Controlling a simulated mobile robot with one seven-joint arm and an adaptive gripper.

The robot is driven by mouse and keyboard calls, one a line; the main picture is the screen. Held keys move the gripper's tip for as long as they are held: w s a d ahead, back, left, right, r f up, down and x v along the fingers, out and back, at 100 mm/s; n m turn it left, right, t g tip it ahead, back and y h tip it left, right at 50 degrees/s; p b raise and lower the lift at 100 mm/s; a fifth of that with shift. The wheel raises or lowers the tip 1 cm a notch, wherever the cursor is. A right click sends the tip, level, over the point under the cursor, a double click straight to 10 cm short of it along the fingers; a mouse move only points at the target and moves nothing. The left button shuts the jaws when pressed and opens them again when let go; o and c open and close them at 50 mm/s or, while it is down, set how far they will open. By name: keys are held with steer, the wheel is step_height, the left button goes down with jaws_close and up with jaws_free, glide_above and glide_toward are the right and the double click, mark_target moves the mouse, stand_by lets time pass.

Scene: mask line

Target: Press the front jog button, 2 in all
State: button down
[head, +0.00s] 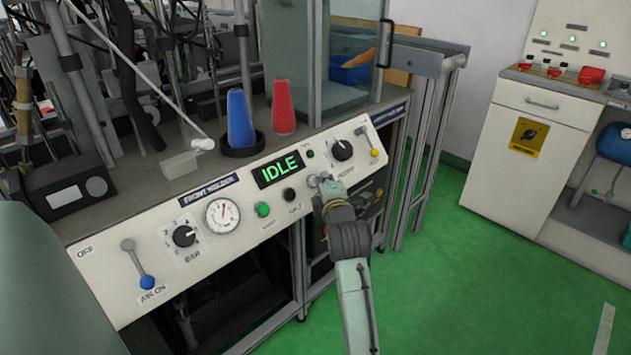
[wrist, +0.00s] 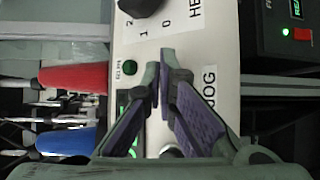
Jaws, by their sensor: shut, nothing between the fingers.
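The jog button itself is hidden behind my fingers in both views; its JOG label (wrist: 210,88) shows just right of the fingers in the wrist view. My gripper (head: 320,182) is shut and empty, its tips at the front panel (head: 150,245), right of the black button (head: 289,195). In the wrist view the fingertips (wrist: 159,72) come together over the white panel beside the label. I cannot tell whether they touch or press the button. The display (head: 278,169) reads IDLE in green.
A green button (head: 262,210), a gauge (head: 222,214), a black selector knob (head: 342,149) and a blue-tipped lever (head: 147,282) share the panel. Blue (head: 240,120) and red (head: 283,108) cones stand above it. Green floor lies open to the right.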

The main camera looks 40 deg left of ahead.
steer(key=shift+a+f, duration=0.2)
steer(key=shift+a, duration=0.1)
stand_by(0.4)
steer(key=shift+d+r, duration=0.1)
steer(key=shift+s+d+r, duration=0.1)
steer(key=shift+d+r, duration=0.3)
steer(key=shift+d, duration=0.15)
steer(key=shift+d+r, duration=0.1)
steer(key=d+r+p, duration=0.1)
steer(key=d, duration=0.1)
steer(key=d+r, duration=0.1)
steer(key=r, duration=0.1)
steer(key=shift+s+d+p, duration=0.1)
steer(key=shift+d+p, duration=0.25)
stand_by(0.8)
